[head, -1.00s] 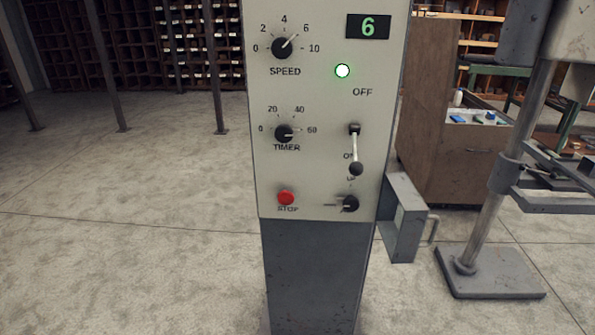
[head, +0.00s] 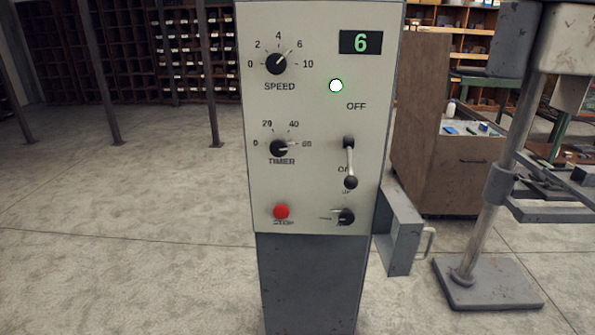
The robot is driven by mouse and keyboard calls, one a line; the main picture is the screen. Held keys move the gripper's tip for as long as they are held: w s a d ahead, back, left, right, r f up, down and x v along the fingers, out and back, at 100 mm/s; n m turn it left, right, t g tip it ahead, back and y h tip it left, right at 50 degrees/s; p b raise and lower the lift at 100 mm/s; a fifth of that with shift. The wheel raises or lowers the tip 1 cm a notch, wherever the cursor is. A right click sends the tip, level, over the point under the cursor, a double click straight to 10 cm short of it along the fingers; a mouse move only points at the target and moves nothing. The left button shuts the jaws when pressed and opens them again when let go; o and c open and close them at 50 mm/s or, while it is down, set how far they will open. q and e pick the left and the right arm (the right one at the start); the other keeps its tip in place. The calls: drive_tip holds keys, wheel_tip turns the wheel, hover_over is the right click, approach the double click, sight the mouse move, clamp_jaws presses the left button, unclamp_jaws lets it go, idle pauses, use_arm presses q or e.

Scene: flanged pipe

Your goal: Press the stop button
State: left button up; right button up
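The red stop button (head: 281,212) is at the lower left of the pale control panel (head: 311,190), above a label that reads STOP. The panel sits on a dark grey post (head: 312,285) in the middle of the head view. A speed knob (head: 277,63), a timer knob (head: 279,148), a lever switch (head: 350,165) with its handle down and a small dark knob (head: 346,216) share the panel. The display (head: 361,42) reads 6, and a round lamp (head: 336,86) glows whitish green. Neither of my grippers is in view.
A grey metal box with a handle (head: 401,235) stands right of the post. Behind it is a brown cabinet (head: 430,150), and further right a metal stand (head: 490,284). Open floor (head: 130,220) lies to the left. Pigeonhole shelves line the back.

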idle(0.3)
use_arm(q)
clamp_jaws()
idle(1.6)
